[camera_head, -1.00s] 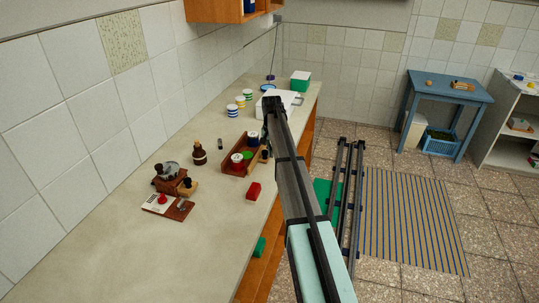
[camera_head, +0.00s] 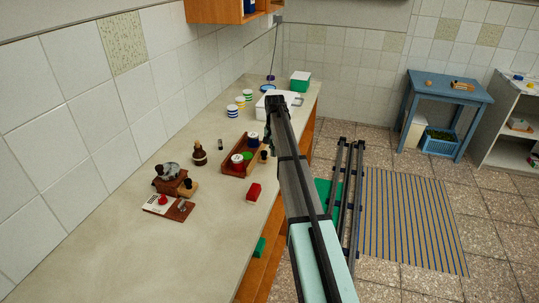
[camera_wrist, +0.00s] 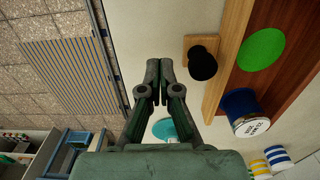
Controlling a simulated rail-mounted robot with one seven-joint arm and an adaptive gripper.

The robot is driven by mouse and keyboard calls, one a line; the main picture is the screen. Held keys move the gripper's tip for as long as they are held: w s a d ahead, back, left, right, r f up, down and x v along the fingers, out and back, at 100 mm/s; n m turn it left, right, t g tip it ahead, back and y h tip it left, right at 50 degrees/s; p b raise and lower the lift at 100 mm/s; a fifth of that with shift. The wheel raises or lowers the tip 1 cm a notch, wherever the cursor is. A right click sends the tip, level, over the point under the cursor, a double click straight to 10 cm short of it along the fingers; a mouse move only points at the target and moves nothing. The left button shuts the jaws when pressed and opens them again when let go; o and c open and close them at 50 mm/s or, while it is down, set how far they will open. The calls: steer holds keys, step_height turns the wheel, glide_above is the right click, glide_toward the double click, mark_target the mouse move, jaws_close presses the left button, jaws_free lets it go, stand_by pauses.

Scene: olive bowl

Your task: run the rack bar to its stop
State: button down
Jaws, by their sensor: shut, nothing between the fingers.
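My gripper (camera_wrist: 159,80) is shut and empty, its fingertips together above the counter. In the wrist view a small wooden block with a round black knob (camera_wrist: 203,62) lies right of the fingertips, apart from them. It sits against the side of a wooden tray (camera_wrist: 229,50). In the head view this knob (camera_head: 264,155) shows at the right side of the tray (camera_head: 228,168), close to my arm. Another light wooden block with a dark knob (camera_head: 188,186) is at the brown grinder-like device (camera_head: 168,178). I cannot tell for sure which piece is the rack bar.
A red block (camera_head: 254,192) and a brown bottle (camera_head: 199,153) stand nearby. Striped cups (camera_head: 232,111) and a white box are farther back. The counter's left front is clear.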

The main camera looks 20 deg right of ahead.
step_height(320, 180, up, 6)
steer(key=p, duration=0.2)
steer(key=shift+p, duration=0.3)
stand_by(0.5)
